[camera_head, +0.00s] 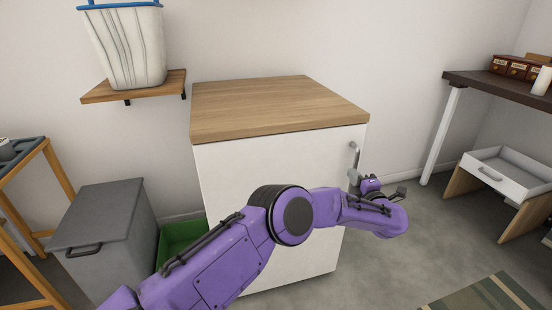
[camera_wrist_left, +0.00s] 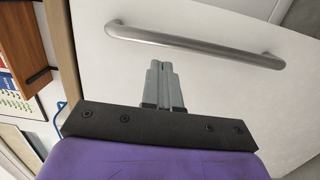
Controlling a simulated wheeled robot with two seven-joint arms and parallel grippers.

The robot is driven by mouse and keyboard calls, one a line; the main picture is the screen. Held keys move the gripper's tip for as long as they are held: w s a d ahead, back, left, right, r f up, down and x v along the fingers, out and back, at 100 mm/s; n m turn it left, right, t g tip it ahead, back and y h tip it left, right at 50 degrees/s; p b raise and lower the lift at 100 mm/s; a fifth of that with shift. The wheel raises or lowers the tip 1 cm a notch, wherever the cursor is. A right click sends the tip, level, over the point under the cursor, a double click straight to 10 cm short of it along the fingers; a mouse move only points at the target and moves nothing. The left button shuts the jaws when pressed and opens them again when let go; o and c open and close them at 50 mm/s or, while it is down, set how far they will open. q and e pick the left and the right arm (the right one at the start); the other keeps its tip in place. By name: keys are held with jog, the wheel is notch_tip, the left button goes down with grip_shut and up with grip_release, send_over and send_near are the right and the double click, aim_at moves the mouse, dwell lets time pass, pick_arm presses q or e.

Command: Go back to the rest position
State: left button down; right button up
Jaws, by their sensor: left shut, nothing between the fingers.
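My left arm is purple and reaches from the bottom of the head view across the front of a white cabinet (camera_head: 262,172) with a wooden top. My left gripper (camera_head: 355,177) is near the cabinet's right front edge, just below its metal handle (camera_head: 354,155). In the left wrist view the gripper's fingers (camera_wrist_left: 161,66) are together with nothing between them. The metal handle (camera_wrist_left: 195,45) is in front of the fingertips there, with a gap in the picture between them. The cabinet door looks shut. My right gripper is not in view.
A grey lidded bin (camera_head: 105,225) and a green container (camera_head: 182,240) stand left of the cabinet. A wall shelf (camera_head: 160,86) holds a white basket (camera_head: 128,45). A dark table (camera_head: 480,82) and a white tray (camera_head: 500,180) are at the right.

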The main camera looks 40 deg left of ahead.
pick_arm(q)
jog(key=s+d+f+m+t+h, duration=0.1)
jog(key=s+d+f+m+h, duration=0.1)
jog(key=s+d+m, duration=0.3)
jog(key=s+d+f+m+t+h, duration=0.1)
jog(key=s+d+f+t+h, duration=0.15)
jog(key=d, duration=0.35)
jog(key=s+a+f+m+g+h, duration=0.3)
jog(key=s+a+f+m, duration=0.3)
jog(key=s+f, duration=0.6)
jog(key=s+a+f+m+g+h, duration=0.35)
jog(key=s+f+m, duration=0.35)
jog(key=s+f, duration=0.5)
jog(key=s+a+f+m+g+y, duration=0.1)
jog(key=s+a+g, duration=0.3)
jog(key=s, duration=0.7)
jog(key=s+a+m+g, duration=0.15)
jog(key=s+a, duration=0.35)
jog(key=s, duration=0.6)
notch_tip(320, 180, up, 17)
jog(key=p, duration=1.8)
jog(key=shift+a+n, duration=0.2)
jog(key=shift+n, duration=0.25)
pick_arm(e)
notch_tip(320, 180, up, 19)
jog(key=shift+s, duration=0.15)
pick_arm(q)
jog(key=shift+w+g, duration=0.1)
jog(key=shift+g, duration=0.15)
